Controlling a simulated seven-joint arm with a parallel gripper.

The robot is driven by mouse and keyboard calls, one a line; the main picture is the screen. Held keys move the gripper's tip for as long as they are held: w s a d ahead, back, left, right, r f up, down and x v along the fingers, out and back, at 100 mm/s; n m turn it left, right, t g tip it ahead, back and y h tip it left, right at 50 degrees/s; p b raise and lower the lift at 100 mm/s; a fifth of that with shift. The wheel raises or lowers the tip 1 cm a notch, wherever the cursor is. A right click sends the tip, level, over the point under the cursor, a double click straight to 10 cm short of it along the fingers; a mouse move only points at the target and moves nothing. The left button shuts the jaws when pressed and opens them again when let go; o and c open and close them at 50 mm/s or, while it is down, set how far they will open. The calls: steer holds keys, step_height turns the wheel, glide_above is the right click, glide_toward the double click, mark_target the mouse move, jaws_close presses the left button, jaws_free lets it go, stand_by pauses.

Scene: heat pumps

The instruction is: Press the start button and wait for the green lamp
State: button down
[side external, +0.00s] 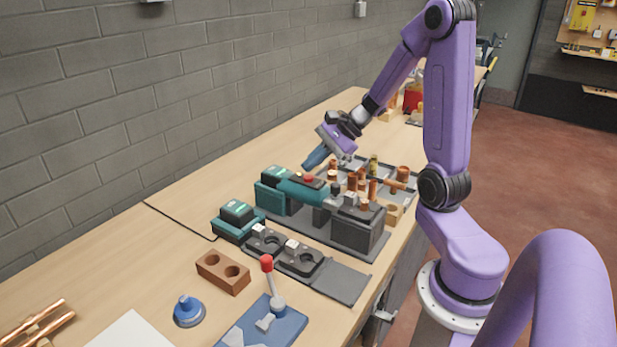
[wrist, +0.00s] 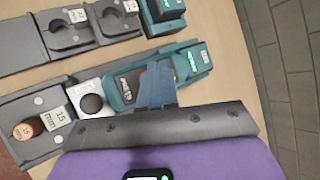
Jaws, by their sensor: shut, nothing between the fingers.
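A teal pressing tool (side external: 302,188) lies on a dark stand, with a small red button (side external: 308,178) on top in the side view. It also shows in the wrist view (wrist: 124,88), where its rear end carries a lit green display (wrist: 194,60). My gripper (side external: 313,161) has its blue fingers together, pointing down just above and behind the tool. I cannot tell whether the fingertips touch the tool. A separate green lamp is not clearly visible.
A teal charger (side external: 238,222) and dark jaw holders (side external: 300,258) stand in front. A grey tray with copper fittings (side external: 402,174) is behind. The wall-side bench is mostly clear.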

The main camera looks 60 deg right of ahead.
mark_target(313, 177)
steer(key=shift+r, duration=2.55)
steer(key=s+a+f+n+g, duration=0.1)
steer(key=s+a+n+g, duration=0.2)
steer(key=s+a+n, duration=0.3)
steer(key=s+a+f+n+g, duration=0.2)
steer(key=s+a+n+g, duration=0.2)
steer(key=a+n, duration=0.4)
steer(key=s+a+n+h, duration=0.2)
steer(key=s+n+h, duration=0.1)
steer(key=s+n, duration=0.4)
steer(key=s+a+f+n+h, duration=0.1)
steer(key=s+n+h, duration=0.1)
steer(key=s+n, duration=0.4)
steer(key=n, duration=0.4)
steer(key=shift+s+a+h, duration=0.35)
steer(key=shift+a+h, duration=0.05)
